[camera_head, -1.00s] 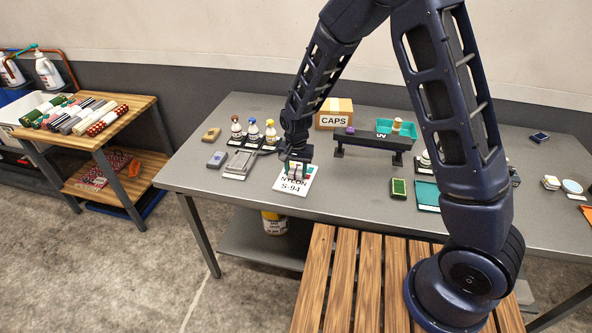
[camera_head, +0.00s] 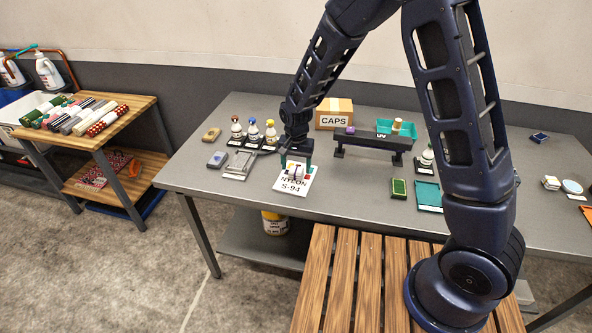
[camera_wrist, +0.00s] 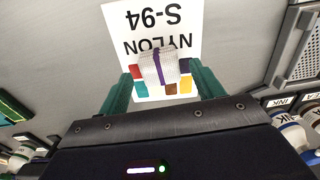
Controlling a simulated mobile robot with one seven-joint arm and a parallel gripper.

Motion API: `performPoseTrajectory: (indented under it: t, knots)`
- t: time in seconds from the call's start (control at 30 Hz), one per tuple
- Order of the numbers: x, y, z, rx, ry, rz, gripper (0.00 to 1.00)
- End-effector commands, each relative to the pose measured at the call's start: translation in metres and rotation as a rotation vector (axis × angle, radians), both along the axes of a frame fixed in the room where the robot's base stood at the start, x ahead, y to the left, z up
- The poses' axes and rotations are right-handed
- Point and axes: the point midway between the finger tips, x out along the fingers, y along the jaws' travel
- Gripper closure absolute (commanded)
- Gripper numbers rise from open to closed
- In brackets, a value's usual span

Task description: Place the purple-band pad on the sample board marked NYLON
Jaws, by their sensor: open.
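The sample board (camera_head: 291,187) is a white card marked NYLON S-94, lying flat near the front left of the grey table; it also shows in the wrist view (camera_wrist: 186,20), with colour patches along one end. The purple-band pad (camera_wrist: 159,67) is pale and ribbed with a purple stripe across it. It rests on the board over the patches and covers part of them; it looks small in the head view (camera_head: 296,171). My gripper (camera_wrist: 157,82) has its green fingers apart on either side of the pad, with gaps showing between pad and fingers.
Several capped bottles (camera_head: 253,131) stand behind and left of the board. A CAPS box (camera_head: 334,114) and a black UV stand (camera_head: 372,141) with a teal tray are behind and to the right. A green pad (camera_head: 398,188) lies to the right across clear table.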

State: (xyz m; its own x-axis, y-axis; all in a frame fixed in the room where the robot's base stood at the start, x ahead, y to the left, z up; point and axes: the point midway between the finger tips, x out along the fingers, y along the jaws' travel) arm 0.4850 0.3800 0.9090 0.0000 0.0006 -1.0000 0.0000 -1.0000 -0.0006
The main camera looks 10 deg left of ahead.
Motion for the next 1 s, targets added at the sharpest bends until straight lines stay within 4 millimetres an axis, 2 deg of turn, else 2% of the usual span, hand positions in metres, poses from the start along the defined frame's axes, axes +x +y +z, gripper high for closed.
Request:
performPoseTrajectory:
  t: [0.2,0.43,0.6,0.87,1.0]
  knots:
    - [0.001,0.001,0.044,0.004,-0.003,0.001,0.33]
    - [0.001,0.000,0.081,0.002,-0.002,0.001,0.33]
    - [0.000,0.000,0.093,0.000,-0.001,0.000,0.33]
    - [0.001,-0.001,0.097,0.000,0.000,0.000,0.33]
    - [0.009,-0.015,0.110,0.013,-0.006,-0.004,0.33]
